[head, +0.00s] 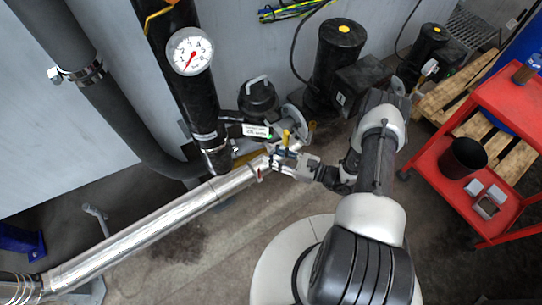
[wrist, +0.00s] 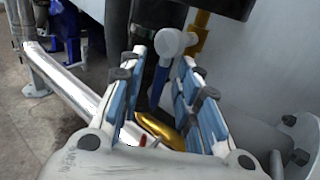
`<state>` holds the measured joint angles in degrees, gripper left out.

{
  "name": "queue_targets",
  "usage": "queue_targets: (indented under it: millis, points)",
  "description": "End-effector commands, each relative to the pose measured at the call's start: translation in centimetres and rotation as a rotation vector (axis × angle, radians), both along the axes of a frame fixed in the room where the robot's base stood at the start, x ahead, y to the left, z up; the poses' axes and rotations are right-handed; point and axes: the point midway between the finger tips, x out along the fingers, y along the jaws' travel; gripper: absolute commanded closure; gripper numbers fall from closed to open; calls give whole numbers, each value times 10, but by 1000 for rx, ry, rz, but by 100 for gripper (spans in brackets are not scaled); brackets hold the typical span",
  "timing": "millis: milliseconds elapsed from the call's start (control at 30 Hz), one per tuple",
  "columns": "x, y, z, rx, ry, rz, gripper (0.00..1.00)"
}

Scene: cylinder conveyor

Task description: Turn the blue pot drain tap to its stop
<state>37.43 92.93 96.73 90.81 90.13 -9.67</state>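The blue tap handle (wrist: 159,85) shows in the wrist view as a narrow blue lever below a pale round hub (wrist: 168,42). It stands between the two blue-padded fingers of my gripper (wrist: 162,88), which are apart, with visible gaps beside the lever. I cannot tell whether its lower end touches a finger. In the head view my gripper (head: 277,158) is at the pipe fittings beside the strainer pot (head: 258,98), and its fingers and arm hide most of the tap. A yellow handle (head: 286,137) stands close by.
A shiny clad pipe (head: 150,230) runs to the lower left from the fittings. A black riser with a gauge (head: 190,52) stands behind on the left. A black pump (head: 338,50) is behind on the right. A red cart (head: 490,110) stands far right.

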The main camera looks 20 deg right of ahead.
Motion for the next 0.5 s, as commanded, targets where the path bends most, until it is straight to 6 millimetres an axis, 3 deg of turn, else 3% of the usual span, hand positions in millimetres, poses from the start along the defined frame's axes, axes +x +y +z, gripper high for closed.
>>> queue_targets:
  millis: [400, 500]
  points:
    - [6, 8, 0, 0, 0, -1, 69]
    - [6, 8, 0, 0, 0, 0, 75]
